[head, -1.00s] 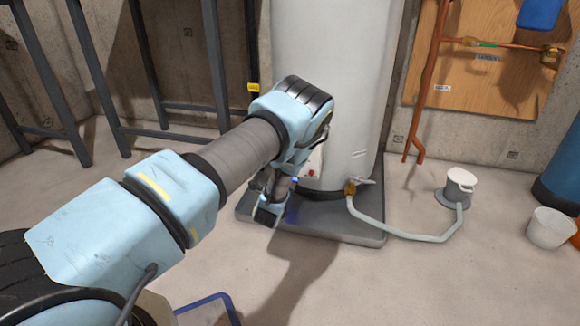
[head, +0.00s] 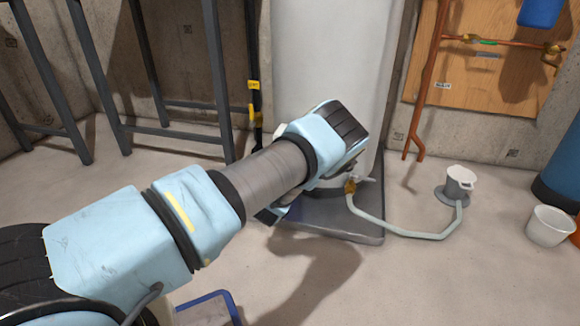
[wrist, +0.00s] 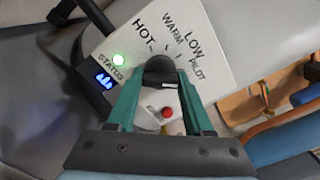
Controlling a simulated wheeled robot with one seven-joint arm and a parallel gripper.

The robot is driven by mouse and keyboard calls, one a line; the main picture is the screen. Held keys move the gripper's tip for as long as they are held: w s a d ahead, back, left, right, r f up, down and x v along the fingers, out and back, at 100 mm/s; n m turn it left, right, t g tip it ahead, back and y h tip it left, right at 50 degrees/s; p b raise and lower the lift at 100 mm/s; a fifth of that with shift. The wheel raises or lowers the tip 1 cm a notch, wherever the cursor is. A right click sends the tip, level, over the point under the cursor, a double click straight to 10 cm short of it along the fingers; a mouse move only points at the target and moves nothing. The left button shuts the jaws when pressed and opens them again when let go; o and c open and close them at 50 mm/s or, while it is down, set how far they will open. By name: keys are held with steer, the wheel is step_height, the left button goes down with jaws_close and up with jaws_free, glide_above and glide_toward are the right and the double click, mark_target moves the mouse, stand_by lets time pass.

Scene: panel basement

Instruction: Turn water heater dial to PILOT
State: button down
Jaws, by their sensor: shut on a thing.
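The water heater (head: 335,60) is a tall white tank on a dark grey base. In the wrist view its white control panel (wrist: 222,62) appears tilted, with HOT, WARM, LOW and PILOT printed in an arc around a black dial (wrist: 160,68). My gripper (wrist: 160,76) is shut on the dial, one teal finger on each side. A small light mark shows on the dial's near side; I cannot tell which label the dial points to. A lit green STATUS light, a blue display and a red button (wrist: 167,112) are on the panel. In the head view my arm hides the panel and dial.
A hose (head: 400,234) runs from the tank's brass valve to a grey-white floor drain fitting (head: 458,183). A white bucket (head: 548,227) stands at the right. Copper pipes (head: 425,80) are on the wall. A dark metal frame (head: 140,70) stands at the left.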

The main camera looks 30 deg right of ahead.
steer(key=shift+c, duration=1.6)
jaws_free()
steer(key=shift+s, duration=0.1)
steer(key=p+v, duration=0.3)
steer(key=v, duration=0.7)
steer(key=shift+s+a+p, duration=0.25)
steer(key=shift+a+p, duration=0.05)
steer(key=shift+p, duration=0.1)
